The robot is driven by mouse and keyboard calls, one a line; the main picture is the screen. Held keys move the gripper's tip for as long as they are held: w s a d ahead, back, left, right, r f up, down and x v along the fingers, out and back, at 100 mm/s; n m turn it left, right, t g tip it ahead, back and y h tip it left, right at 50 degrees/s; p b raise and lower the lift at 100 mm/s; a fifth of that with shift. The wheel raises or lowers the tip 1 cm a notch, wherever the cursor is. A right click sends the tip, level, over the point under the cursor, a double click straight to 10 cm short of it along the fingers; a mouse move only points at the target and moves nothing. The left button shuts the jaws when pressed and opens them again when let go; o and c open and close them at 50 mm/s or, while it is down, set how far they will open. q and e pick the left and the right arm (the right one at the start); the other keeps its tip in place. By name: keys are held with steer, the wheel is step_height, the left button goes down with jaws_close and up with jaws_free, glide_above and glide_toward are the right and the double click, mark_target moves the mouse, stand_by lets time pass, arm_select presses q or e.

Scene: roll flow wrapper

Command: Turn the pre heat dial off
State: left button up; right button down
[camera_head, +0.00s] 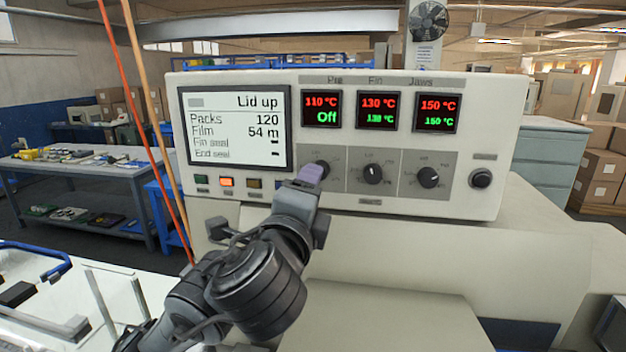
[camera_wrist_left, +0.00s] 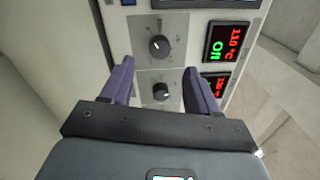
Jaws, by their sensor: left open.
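The pre heat dial (camera_head: 322,169) is a black knob at the left of a row of three on the control panel. My left gripper (camera_head: 309,176) is open in front of the panel and partly covers this dial. In the left wrist view, the pre heat dial (camera_wrist_left: 160,47) lies just beyond the purple fingertips (camera_wrist_left: 160,72), with no visible grip on it. The pre heat display (camera_head: 321,110) reads 110 °C in red and "Off" in green. My right gripper is out of view.
The fin dial (camera_head: 373,173) and jaws dial (camera_head: 428,178) are close on the right. A black knob (camera_head: 481,179) sits farther right. Coloured buttons (camera_head: 227,182) lie under the screen (camera_head: 236,128), which reads "Lid up". The machine's pale surface is below.

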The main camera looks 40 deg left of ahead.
arm_select(q)
steer(key=shift+v, duration=2)
